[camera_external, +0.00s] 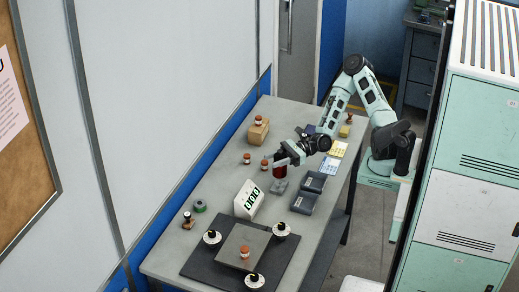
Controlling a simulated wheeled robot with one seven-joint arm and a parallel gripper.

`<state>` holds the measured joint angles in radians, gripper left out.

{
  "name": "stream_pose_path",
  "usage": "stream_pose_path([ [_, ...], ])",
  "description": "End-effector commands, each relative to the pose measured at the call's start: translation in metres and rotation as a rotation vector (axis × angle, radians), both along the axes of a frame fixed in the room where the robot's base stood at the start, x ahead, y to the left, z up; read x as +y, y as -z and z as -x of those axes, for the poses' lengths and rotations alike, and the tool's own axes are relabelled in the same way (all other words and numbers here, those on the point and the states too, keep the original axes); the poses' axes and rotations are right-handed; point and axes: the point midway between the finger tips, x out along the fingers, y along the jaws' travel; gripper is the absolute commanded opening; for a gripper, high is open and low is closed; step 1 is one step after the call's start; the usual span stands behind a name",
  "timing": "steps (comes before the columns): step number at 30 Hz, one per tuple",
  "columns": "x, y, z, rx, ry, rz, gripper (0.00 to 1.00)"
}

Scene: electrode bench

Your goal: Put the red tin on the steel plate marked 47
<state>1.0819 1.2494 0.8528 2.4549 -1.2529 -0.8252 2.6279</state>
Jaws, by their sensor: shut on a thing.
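My gripper (287,158) is shut on the red tin (280,172), near the middle of the bench. The tin looks upright, and its top is partly hidden by the gripper. It is over or just behind a small dark grey block (279,187); I cannot tell whether they touch. A grey square plate (230,240) lies on a dark mat at the near end of the bench, with a small orange-brown jar (245,252) on it. No number 47 is legible on any plate.
A white sign with green marks (249,200) stands between my gripper and the mat (205,262). White discs with black knobs (281,230) surround the plate. Dark trays (304,203) lie right of the sign. Small jars (264,164) stand left of the tin.

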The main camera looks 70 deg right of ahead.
Motion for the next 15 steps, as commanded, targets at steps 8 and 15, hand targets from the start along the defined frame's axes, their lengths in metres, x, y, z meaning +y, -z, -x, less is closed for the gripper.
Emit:
stream_pose_path([
  [8, 0.0, 0.025, 0.0, -0.001, 0.0, -0.001, 0.0],
  [15, 0.0, 0.053, 0.0, 0.0, 0.002, -0.002, 0.0],
])
